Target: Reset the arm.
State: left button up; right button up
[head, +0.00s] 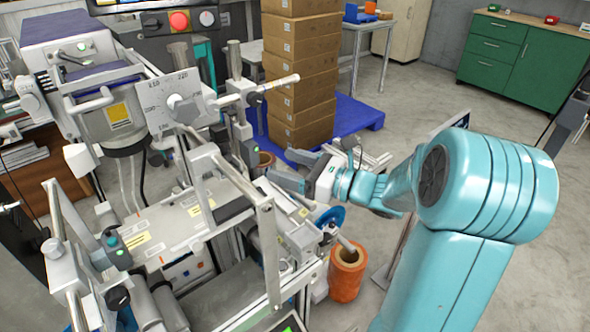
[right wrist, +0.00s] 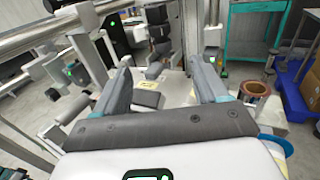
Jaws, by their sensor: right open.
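My right arm (head: 465,200) is light blue and comes in from the right in the head view. My right gripper (head: 287,169) is open, with its two grey fingers pointing left toward the machine (head: 170,225). Nothing shows between the fingers. In the right wrist view the spread fingers of the right gripper (right wrist: 163,82) face the machine's grey deck and rollers; whether they touch any part of it I cannot tell. My left gripper is not in view.
An orange reel (head: 346,272) stands below the right gripper, near a blue wheel (head: 330,217) on the machine's side. Stacked cardboard boxes (head: 301,70) stand on a blue pallet (head: 358,117) behind. A green cabinet (head: 515,55) is at the back right. Floor between is clear.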

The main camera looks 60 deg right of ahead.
jog(key=shift+s, duration=0.7)
jog(key=shift+d, duration=0.1)
